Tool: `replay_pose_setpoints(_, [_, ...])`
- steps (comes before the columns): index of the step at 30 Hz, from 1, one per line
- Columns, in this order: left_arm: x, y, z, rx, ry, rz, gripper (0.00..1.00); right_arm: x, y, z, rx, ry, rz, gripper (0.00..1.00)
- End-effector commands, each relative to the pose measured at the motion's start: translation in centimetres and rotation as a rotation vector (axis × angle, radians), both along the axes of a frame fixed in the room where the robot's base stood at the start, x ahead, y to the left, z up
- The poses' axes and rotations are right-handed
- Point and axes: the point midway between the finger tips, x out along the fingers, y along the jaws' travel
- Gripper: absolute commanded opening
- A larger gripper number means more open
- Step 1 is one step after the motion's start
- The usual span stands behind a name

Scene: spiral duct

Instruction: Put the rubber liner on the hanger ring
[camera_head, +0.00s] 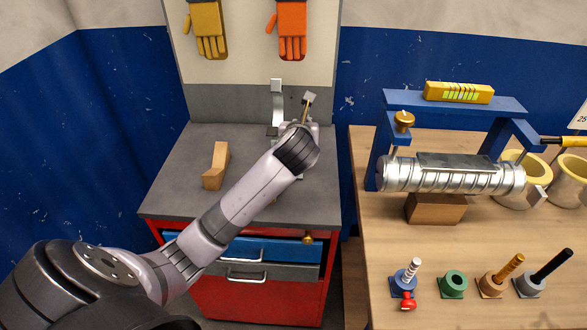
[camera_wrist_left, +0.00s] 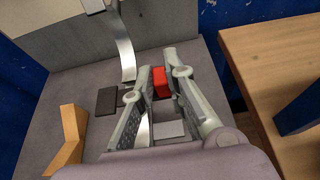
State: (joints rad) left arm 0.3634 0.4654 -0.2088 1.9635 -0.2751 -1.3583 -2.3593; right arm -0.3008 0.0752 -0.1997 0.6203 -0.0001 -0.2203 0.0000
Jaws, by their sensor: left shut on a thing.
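My left gripper (camera_wrist_left: 168,78) is over the grey cabinet top, its fingers closed around a small red piece (camera_wrist_left: 161,82). I cannot tell if this red piece is the rubber liner. In the head view the gripper (camera_head: 302,118) is largely hidden behind its own wrist. A curved metal strip (camera_wrist_left: 124,45), perhaps part of the hanger ring, rises just left of the fingers. It also shows upright in the head view (camera_head: 277,98). A dark flat piece (camera_wrist_left: 107,100) lies left of the fingers. My right gripper is not in view.
A wooden block (camera_head: 216,165) stands left on the cabinet top (camera_head: 177,188). On the right, a workbench (camera_head: 372,235) carries a silver duct (camera_head: 450,177) under a blue frame (camera_head: 470,102). Several small holders, including a green one (camera_head: 453,283), line its front.

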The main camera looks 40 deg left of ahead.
Motion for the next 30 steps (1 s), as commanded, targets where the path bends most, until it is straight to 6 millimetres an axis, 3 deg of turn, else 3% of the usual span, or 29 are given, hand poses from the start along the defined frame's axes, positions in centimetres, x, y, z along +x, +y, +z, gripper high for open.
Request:
replay_pose_setpoints(3, [-0.1, 0.0, -3.6, -0.003, 0.008, 0.001, 0.00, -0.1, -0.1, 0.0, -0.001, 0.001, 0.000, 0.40])
replay_pose_setpoints(10, [-0.1, 0.0, -8.7, -0.002, 0.002, 0.001, 0.00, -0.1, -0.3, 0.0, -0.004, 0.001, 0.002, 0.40])
replay_pose_setpoints(17, [0.0, 0.0, -10.8, -0.001, 0.001, 0.002, 0.00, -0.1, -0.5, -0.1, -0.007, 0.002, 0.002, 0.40])
replay_pose_setpoints(24, [0.0, 0.0, -14.2, -0.001, 0.001, 0.001, 0.00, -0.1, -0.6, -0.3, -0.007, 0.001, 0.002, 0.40])
replay_pose_setpoints(30, [0.0, 0.0, -14.5, 0.000, -0.002, 0.000, 0.00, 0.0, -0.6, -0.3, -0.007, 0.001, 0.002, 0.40])
